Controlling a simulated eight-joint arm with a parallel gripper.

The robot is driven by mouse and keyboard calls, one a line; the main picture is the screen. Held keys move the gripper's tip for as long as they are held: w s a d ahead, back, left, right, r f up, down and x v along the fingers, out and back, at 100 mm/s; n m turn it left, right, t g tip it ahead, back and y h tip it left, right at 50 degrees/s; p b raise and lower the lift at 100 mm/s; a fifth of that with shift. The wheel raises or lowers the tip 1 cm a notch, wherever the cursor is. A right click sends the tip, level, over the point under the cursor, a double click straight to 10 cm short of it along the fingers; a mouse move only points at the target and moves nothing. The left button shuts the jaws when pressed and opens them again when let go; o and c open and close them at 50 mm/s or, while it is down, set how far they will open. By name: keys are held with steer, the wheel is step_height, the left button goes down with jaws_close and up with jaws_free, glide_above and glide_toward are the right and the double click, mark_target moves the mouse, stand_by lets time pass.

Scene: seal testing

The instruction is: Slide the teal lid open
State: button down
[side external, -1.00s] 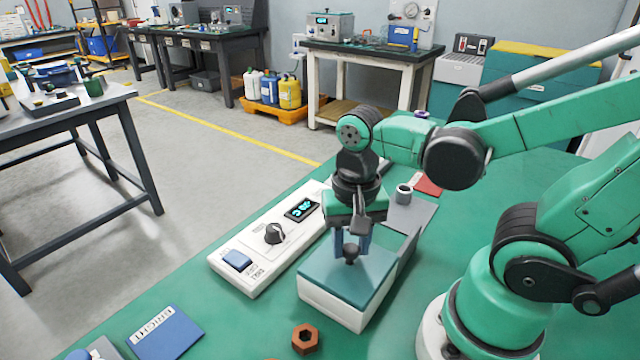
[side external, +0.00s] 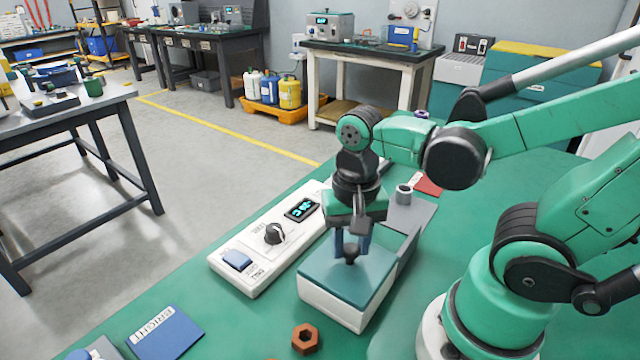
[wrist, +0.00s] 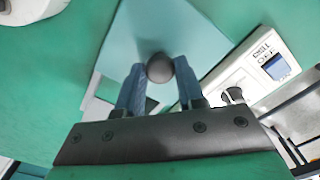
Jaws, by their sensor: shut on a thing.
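The teal lid (side external: 335,272) lies flat on top of a white box (side external: 338,308) on the green table. A dark round knob (side external: 351,255) stands on the lid. My gripper (side external: 352,246) is above the lid with its blue fingers shut on the knob. In the wrist view the knob (wrist: 160,68) sits between the two fingertips (wrist: 160,82), and the lid (wrist: 150,28) spreads out beyond it. A grey section (side external: 418,218) extends behind the box, partly hidden by my gripper.
A white control panel (side external: 250,262) with a black dial, a blue button and a lit display lies left of the box. An orange hex nut (side external: 305,338) and a blue "BRIGHT" card (side external: 166,332) lie in front. A grey cylinder (side external: 403,195) and a red card (side external: 428,186) are behind.

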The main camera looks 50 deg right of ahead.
stand_by(0.4)
steer(key=d, duration=0.9)
steer(key=shift+d, duration=0.4)
steer(key=c, duration=0.5)
jaws_free()
steer(key=shift+c, duration=0.2)
steer(key=shift+r, duration=0.1)
steer(key=shift+r, duration=2.7)
